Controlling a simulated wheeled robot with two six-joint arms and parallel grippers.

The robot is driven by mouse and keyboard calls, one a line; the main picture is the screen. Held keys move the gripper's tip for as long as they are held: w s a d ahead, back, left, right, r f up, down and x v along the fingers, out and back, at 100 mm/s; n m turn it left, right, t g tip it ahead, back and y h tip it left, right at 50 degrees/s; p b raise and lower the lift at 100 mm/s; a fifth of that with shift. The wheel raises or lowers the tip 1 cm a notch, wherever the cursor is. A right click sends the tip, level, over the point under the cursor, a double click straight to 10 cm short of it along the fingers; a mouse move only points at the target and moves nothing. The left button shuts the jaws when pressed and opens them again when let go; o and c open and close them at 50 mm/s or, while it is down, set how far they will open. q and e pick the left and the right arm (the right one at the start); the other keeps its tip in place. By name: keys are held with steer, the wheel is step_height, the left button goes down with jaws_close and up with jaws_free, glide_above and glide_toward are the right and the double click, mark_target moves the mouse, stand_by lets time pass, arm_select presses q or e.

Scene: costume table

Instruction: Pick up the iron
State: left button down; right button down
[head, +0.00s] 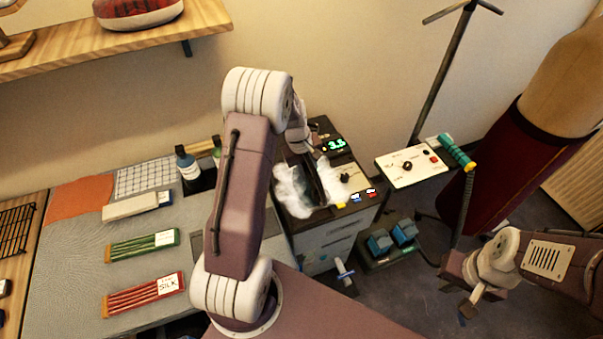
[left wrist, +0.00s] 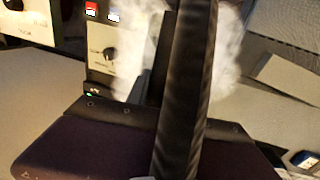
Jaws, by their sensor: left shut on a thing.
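A white, cloudy mass (head: 294,190) spreads over the top of the drawer unit, and its outline is blurred. It also shows in the left wrist view (left wrist: 228,60). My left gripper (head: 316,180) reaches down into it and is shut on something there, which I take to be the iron. The iron's own shape is hidden by the white mass and the dark fingers. In the left wrist view a dark bar crosses the middle, with the white on both sides. My right gripper (head: 456,292) is at the lower right, empty, apart from everything, and its fingers look open.
The drawer unit (head: 330,244) carries a dial panel and a lit display. A white control panel (head: 408,165) with a teal-handled tool (head: 457,152) stands to its right. Bottles (head: 188,165) and packets (head: 143,245) lie left on the grey table. A stand and dress form are behind right.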

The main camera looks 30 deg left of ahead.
arm_select(q)
steer(key=d+r+b, duration=0.1)
steer(key=d+r, duration=0.4)
steer(key=d, duration=0.4)
steer(key=shift+w+r, duration=0.25)
steer(key=shift+w, duration=0.05)
